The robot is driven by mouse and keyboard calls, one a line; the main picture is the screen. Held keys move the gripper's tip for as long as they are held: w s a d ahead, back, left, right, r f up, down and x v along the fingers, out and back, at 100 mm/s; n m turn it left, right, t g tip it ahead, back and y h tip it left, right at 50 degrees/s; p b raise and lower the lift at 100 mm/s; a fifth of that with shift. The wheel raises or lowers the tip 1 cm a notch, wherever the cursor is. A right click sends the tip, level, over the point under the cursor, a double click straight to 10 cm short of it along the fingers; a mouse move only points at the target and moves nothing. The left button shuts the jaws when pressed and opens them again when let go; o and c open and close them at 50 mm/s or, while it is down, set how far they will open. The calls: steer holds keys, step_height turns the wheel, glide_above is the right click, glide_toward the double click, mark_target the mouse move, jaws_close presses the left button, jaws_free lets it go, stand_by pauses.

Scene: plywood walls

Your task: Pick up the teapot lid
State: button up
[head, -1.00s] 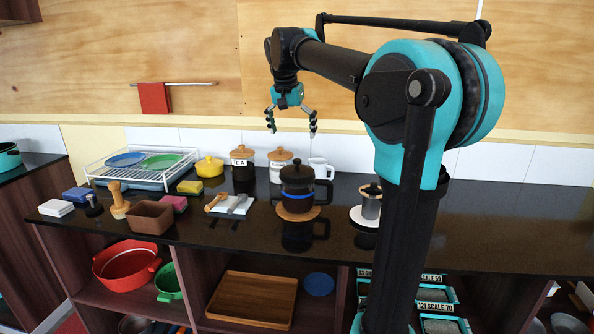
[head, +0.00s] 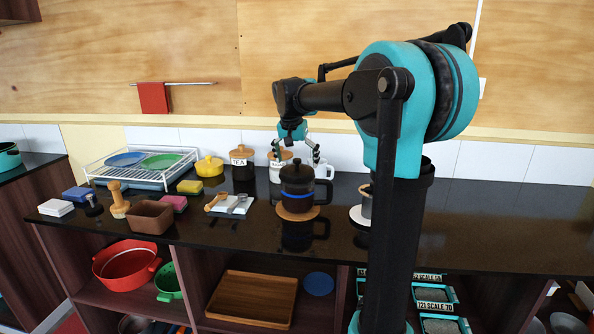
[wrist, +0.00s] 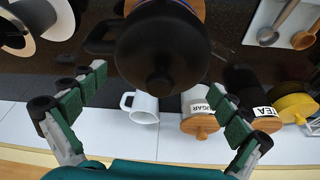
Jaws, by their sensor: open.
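The black pot (head: 297,199) with a blue band stands upright on a round wooden coaster (head: 297,213). Its black lid (head: 297,173) sits on top. In the wrist view the round lid (wrist: 150,40) fills the top middle, with its small knob (wrist: 160,84) towards me. My gripper (head: 297,155) is open and empty, pointing down above the lid. In the wrist view my gripper (wrist: 155,82) has one finger on each side of the lid, both apart from it. The pot's body is mostly hidden under the lid there.
The counter's far right is clear.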

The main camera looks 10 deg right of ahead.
steer(key=c, duration=1.3)
steer(key=shift+c, duration=0.8)
steer(key=shift+r, duration=0.55)
jaws_close()
step_height(320, 180, up, 18)
glide_above(298, 159)
steer(key=shift+m, duration=0.4)
step_height(298, 159, down, 11)
steer(key=shift+s+f, duration=0.1)
steer(key=shift+f, duration=3.1)
